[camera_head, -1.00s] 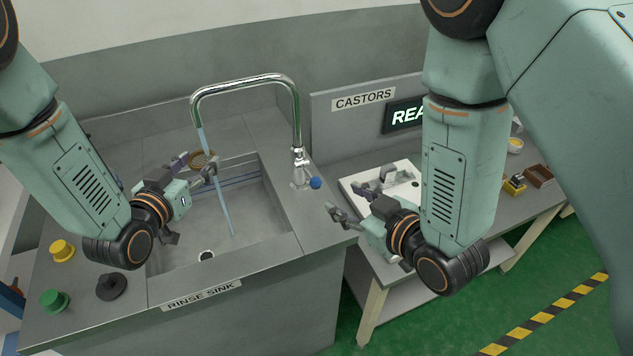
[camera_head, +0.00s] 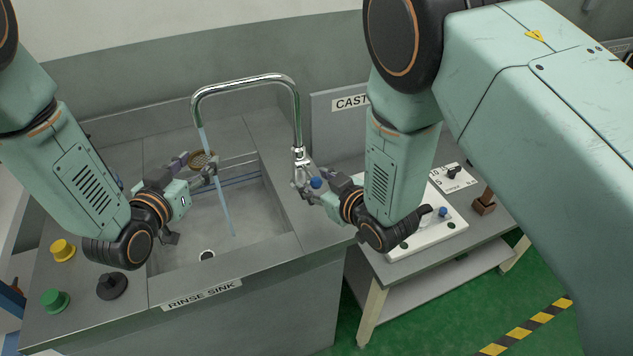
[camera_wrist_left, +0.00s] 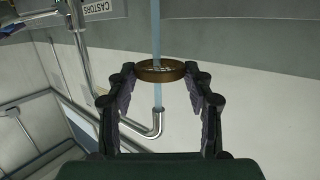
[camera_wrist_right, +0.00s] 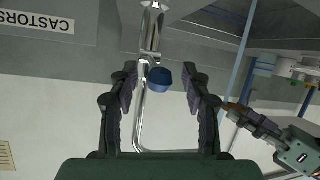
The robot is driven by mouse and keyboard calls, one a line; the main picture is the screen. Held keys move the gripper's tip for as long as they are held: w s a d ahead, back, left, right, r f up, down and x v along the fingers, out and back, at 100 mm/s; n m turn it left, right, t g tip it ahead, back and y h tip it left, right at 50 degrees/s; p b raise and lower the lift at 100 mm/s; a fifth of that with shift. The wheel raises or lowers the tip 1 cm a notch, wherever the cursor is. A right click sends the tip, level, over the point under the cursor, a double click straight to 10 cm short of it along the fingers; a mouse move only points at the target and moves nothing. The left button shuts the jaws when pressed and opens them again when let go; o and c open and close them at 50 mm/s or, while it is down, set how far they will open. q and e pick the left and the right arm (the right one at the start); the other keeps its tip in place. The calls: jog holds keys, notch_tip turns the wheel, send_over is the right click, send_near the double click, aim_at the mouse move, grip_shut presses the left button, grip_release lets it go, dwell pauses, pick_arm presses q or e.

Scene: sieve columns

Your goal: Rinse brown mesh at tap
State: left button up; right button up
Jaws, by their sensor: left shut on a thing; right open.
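The brown mesh (camera_head: 203,159), a round brown ring, is held over the sink by my left gripper (camera_head: 200,167), which is shut on it. It also shows between the fingertips in the left wrist view (camera_wrist_left: 160,71). The tap (camera_head: 246,83) arches over the sink, and a thin blue water stream (camera_head: 221,195) falls from its spout. The stream lines up with the mesh in both views; I cannot tell exactly where they meet. My right gripper (camera_head: 307,188) is open beside the tap's blue knob (camera_head: 316,182). In the right wrist view the knob (camera_wrist_right: 181,80) lies between the open fingers.
The sink (camera_head: 275,238) has a raised rim and a drain. A bench with a white board (camera_head: 440,233) stands at the right. The basin's front is clear.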

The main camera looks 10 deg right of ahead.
jog(key=shift+w+f, duration=0.1)
jog(key=shift+w, duration=0.1)
grip_shut()
dwell(0.5)
